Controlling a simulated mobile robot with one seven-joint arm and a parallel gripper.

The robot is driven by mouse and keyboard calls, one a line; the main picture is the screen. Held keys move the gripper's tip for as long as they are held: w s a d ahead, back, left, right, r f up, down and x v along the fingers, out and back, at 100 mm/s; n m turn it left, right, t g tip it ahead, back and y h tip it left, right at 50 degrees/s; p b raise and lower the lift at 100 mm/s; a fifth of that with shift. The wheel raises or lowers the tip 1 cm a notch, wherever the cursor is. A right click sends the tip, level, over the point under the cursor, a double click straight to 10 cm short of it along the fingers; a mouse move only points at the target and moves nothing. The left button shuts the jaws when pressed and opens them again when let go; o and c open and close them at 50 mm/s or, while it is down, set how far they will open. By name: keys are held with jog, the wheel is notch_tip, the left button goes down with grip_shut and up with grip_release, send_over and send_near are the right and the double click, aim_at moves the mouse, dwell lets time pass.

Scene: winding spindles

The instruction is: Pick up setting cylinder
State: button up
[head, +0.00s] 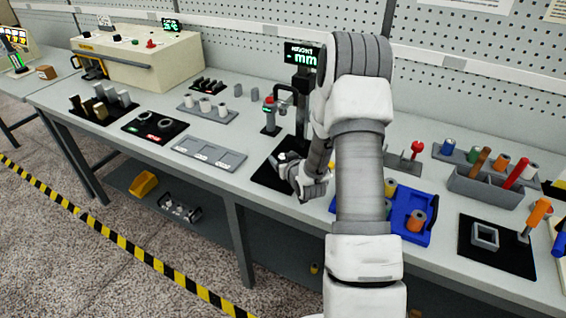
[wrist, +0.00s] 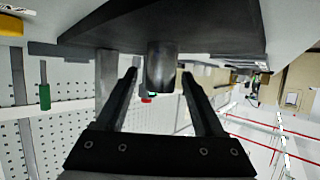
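The wrist view is turned over, with the bench at the top. A dark grey cylinder (wrist: 161,66), which looks like the setting cylinder, stands on a black base (wrist: 215,35). My gripper (wrist: 160,73) is open, with one finger on each side of the cylinder and a visible gap at both sides. In the head view my gripper (head: 283,158) is low over the black base (head: 264,180) of the gauge stand (head: 301,98), pointing left. The cylinder is too small or covered to make out clearly there.
The green "mm" display (head: 302,54) stands behind my gripper. A grey tray (head: 208,154) lies to the left, and a blue tray (head: 409,203) to the right, partly behind my arm. Two grey cylinders (head: 238,90) (head: 255,93) stand further back. Bare bench lies between them.

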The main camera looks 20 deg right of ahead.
grip_shut()
jog(key=shift+r, duration=0.1)
dwell(0.3)
